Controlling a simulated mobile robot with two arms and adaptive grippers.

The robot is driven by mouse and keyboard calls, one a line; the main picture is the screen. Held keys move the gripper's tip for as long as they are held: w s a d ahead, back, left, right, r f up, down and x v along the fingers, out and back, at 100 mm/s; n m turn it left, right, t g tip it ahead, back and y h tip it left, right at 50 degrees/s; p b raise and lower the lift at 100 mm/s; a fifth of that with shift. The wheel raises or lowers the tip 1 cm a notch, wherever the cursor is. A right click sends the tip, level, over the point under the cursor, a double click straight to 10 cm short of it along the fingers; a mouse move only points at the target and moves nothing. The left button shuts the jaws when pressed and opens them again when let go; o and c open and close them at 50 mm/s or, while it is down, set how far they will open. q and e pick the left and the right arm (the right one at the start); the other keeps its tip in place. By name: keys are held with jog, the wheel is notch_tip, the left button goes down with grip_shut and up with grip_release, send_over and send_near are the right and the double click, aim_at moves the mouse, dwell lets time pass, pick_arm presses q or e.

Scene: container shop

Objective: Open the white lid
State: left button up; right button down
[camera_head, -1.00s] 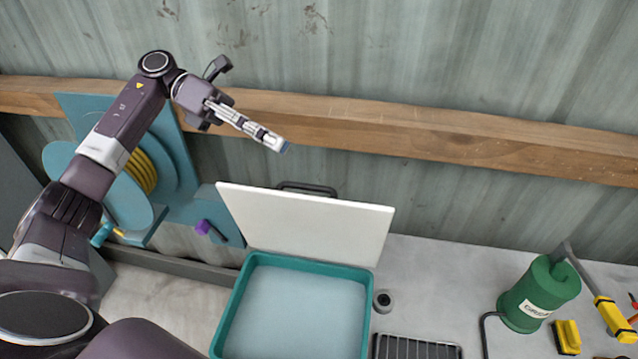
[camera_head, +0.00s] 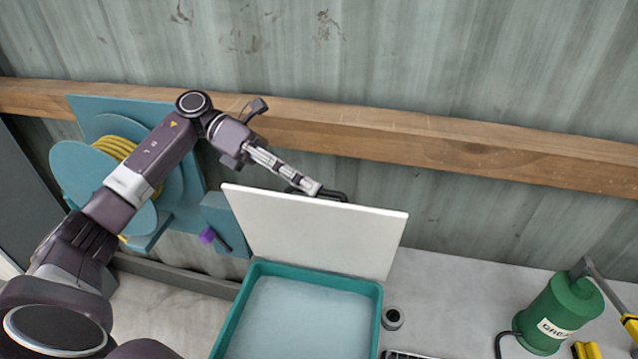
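The white lid (camera_head: 315,232) stands raised and leans back behind the teal container (camera_head: 372,292). The container's mouth is uncovered and shows a pale blue inside. A dark handle (camera_head: 334,195) shows at the lid's top edge. My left gripper (camera_head: 316,189) is at that top edge, its fingertips over or beside the handle. I cannot tell whether they touch it. The fingers appear close together, with nothing seen between them. My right gripper is not in view.
A teal hose reel (camera_head: 85,180) with yellow hose stands at the left, behind my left arm. A green canister (camera_head: 560,310) stands on the grey worktop (camera_head: 455,285) at the right. A small dark round piece (camera_head: 392,318) sits beside the container. A wooden beam (camera_head: 450,145) crosses the wall.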

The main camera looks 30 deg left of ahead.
pick_arm(q)
jog(key=shift+p+x, duration=0.45)
jog(key=shift+x, duration=1)
grip_shut()
